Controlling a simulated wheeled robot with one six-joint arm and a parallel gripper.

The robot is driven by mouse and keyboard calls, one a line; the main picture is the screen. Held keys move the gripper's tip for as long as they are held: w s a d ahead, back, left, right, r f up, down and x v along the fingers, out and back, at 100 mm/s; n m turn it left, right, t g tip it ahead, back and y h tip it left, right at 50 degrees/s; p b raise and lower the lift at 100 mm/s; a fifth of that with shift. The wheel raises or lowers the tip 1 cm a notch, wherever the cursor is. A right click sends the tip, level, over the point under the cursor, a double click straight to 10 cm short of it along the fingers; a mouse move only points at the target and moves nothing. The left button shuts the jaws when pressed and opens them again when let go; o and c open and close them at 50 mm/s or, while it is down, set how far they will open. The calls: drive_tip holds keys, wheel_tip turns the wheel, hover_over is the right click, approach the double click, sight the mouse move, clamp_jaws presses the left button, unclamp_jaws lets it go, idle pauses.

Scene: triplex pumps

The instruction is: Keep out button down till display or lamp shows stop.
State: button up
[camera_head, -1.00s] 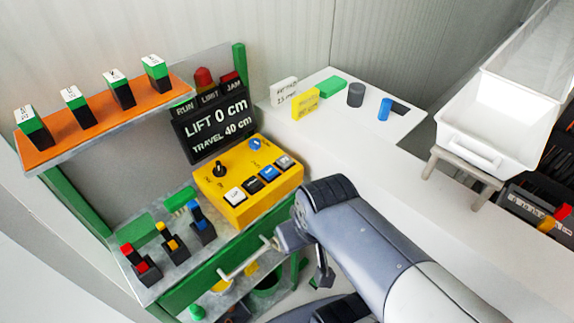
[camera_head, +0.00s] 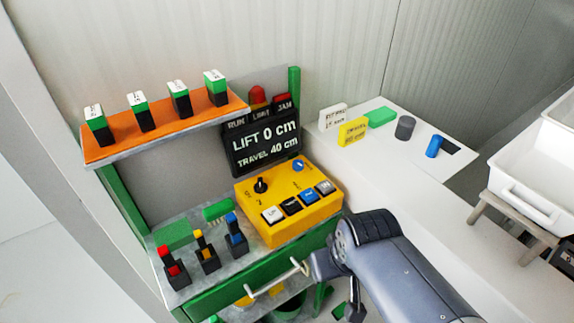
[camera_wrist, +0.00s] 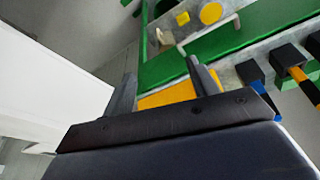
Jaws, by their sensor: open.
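A yellow control box (camera_head: 288,225) stands on the green bench. Its top has a black knob (camera_head: 261,186), a blue knob (camera_head: 298,165) and a row of white, black, blue and grey buttons (camera_head: 297,202); I cannot read which is "out". The black display (camera_head: 262,143) behind it reads "LIFT 0 cm" and "TRAVEL 40 cm", with RUN, LIMIT and JAM labels on top. My gripper (camera_wrist: 165,85) is open and empty in the wrist view, with part of the yellow box (camera_wrist: 170,95) beyond its fingers. In the head view my arm is at the box's front right; the fingertips are unclear.
Several coloured switches (camera_head: 206,252) stand left of the box. A drawer handle (camera_head: 280,277) juts from the bench front near my wrist. An orange shelf (camera_head: 165,132) overhangs at left. A white counter (camera_head: 440,205) with small blocks lies right, and a white bin (camera_head: 530,185) stands beyond.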

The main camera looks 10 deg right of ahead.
clamp_jaws()
idle(0.4)
idle(1.1)
